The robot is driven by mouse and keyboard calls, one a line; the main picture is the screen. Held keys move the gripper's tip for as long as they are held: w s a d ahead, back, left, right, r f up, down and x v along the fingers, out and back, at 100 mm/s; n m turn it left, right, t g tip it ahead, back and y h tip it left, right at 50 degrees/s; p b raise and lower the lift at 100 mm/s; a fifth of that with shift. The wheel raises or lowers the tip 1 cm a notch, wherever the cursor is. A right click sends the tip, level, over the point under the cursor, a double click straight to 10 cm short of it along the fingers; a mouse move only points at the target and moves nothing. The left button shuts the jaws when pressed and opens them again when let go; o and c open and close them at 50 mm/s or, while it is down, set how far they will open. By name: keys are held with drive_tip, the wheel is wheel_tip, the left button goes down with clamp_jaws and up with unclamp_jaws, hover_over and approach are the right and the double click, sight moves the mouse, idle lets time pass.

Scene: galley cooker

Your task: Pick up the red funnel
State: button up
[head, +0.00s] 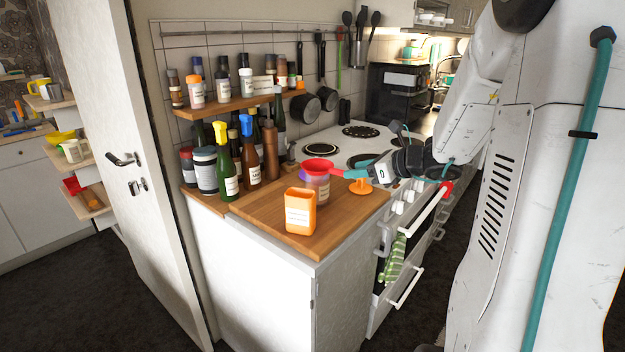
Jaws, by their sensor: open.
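The red funnel (317,165) is a shallow red cone with a short handle pointing right. It rests on top of a jar (318,187) with a purple and pale label, at the back of the wooden counter (270,216). My gripper (352,172) reaches in from the right with its teal fingertips close to the handle end. It is open; whether a finger touches the handle I cannot tell. The far finger is partly hidden by the gripper body.
An orange container (300,211) stands in front of the jar. An orange object (360,186) sits just below my gripper. Bottles (226,172) crowd the left by the wall. The white hob (345,146) lies behind. The counter's front right is clear.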

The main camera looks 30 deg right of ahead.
sight(334, 174)
drive_tip(key=shift+m, duration=0.3)
drive_tip(key=x, duration=0.7)
drive_tip(key=shift+w+d+f, duration=0.2)
drive_tip(key=shift+w+f, duration=0.05)
drive_tip(key=shift+f, duration=0.25)
clamp_jaws()
